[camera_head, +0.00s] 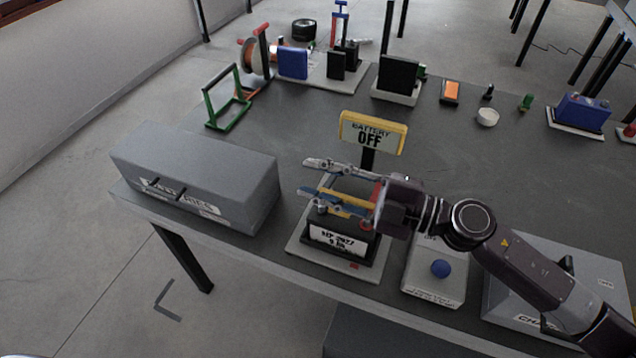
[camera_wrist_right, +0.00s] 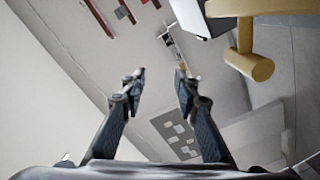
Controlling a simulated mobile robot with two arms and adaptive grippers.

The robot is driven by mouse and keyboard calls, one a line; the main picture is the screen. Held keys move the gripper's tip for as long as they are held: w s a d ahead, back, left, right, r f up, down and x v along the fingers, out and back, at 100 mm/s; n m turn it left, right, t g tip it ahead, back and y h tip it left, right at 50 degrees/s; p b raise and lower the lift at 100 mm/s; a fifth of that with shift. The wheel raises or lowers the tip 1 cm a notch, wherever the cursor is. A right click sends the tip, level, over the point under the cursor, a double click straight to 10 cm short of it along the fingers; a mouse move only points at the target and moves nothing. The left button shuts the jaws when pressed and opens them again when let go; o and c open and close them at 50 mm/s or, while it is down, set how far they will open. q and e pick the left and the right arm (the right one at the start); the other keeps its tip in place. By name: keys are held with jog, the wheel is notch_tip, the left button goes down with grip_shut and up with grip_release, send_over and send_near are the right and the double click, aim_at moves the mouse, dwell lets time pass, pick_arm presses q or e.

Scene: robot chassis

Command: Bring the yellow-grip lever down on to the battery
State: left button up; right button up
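The battery (camera_head: 341,240), a dark block with a white dated label, stands on a pale base plate near the table's front edge. The yellow grip of the lever (camera_head: 350,204) shows above it, partly hidden by the lower finger of my right gripper (camera_head: 306,177). That gripper reaches in from the right, over the battery, with its fingers apart and nothing between them. The wrist view also shows the open fingers (camera_wrist_right: 160,78), with a yellow bar-shaped grip (camera_wrist_right: 248,62) outside them at upper right. Whether a finger touches the grip I cannot tell. My left gripper is not in view.
A sign reading "BATTERY OFF" (camera_head: 373,133) stands behind the battery. A grey box (camera_head: 200,172) is to the left. A box with a blue knob (camera_head: 440,269) and a grey charger box (camera_head: 540,290) are to the right. The table's middle is clear.

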jog(key=shift+s+d, duration=0.1)
jog(key=shift+d, duration=0.15)
jog(key=c, duration=0.5)
jog(key=s+d+m+h, duration=0.1)
jog(key=s+d, duration=0.2)
jog(key=d, duration=0.1)
jog(key=s+d+m+t+h+p, duration=0.1)
jog(key=s+d+m, duration=0.1)
jog(key=s+d, duration=0.2)
jog(key=s+d+m+h, duration=0.1)
jog(key=s+d, duration=0.2)
jog(key=d, duration=0.2)
jog(key=shift+s+d+f+m+t+p, duration=0.2)
jog(key=shift+f+m+t+p, duration=0.1)
jog(key=shift+m, duration=0.1)
grip_shut()
jog(key=w+a+f+p, duration=0.2)
jog(key=w+a+f, duration=0.3)
jog(key=w+a, duration=0.2)
jog(key=shift+a, duration=0.45)
